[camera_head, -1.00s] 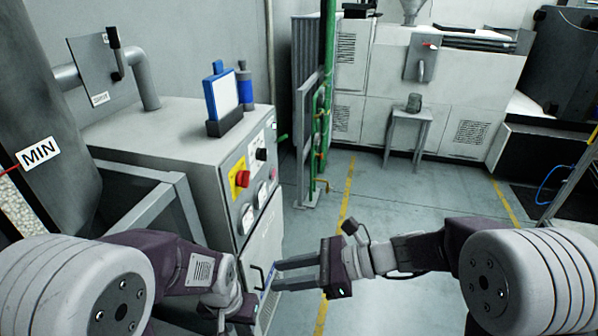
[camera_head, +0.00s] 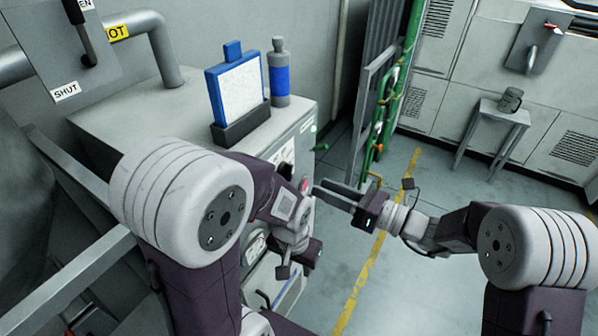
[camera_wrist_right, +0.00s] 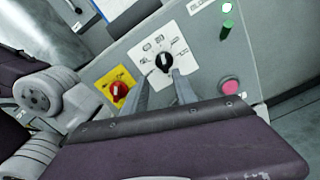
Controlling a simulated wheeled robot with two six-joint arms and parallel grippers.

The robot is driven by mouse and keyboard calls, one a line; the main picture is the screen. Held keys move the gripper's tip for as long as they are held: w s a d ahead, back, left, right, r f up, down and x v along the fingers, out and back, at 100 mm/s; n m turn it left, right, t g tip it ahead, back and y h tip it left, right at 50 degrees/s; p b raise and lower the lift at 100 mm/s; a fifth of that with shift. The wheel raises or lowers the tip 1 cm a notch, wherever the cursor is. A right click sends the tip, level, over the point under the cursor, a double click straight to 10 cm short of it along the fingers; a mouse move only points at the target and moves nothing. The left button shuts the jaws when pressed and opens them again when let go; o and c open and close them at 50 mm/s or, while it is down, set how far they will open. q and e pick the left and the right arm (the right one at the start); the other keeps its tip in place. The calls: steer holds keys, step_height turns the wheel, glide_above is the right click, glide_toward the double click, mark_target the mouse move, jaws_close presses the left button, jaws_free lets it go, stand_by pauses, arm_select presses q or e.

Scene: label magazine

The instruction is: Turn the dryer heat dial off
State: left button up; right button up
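In the right wrist view, a black dial (camera_wrist_right: 164,62) with a pale pointer mark sits on a white plate (camera_wrist_right: 150,42) with small icons. The plate's print is too small to read. My right gripper (camera_wrist_right: 162,78) is open, its two fingers pointing at the dial, one to each side below it. I cannot tell whether they touch it. In the head view my right gripper (camera_head: 322,191) reaches left to the panel of the grey cabinet (camera_head: 150,115), and the dial is not clearly visible. My left gripper (camera_head: 298,255) is lower, by the cabinet front; its fingers are not clear.
A red knob on a yellow plate (camera_wrist_right: 104,86) is left of the dial. A pink button (camera_wrist_right: 230,87) and a green lever (camera_wrist_right: 226,30) are to its right. A blue-framed board (camera_head: 238,88) and a bottle (camera_head: 279,75) stand on the cabinet. Green pipes (camera_head: 390,95) rise behind.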

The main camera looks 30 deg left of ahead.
mark_target(292, 173)
steer(key=a, duration=0.3)
steer(key=w+a+p, duration=0.1)
steer(key=a, duration=0.2)
steer(key=a+p, duration=0.1)
steer(key=a, duration=0.1)
steer(key=shift+w+a+f, duration=0.1)
steer(key=shift+w+a, duration=0.05)
steer(key=shift+a, duration=0.25)
arm_select(q)
steer(key=shift+w+r, duration=0.3)
steer(key=shift+r, duration=0.6)
steer(key=shift+w, duration=0.1)
arm_select(e)
steer(key=shift+w+f, duration=0.1)
steer(key=shift+w, duration=0.05)
steer(key=shift+c, duration=1.2)
jaws_close()
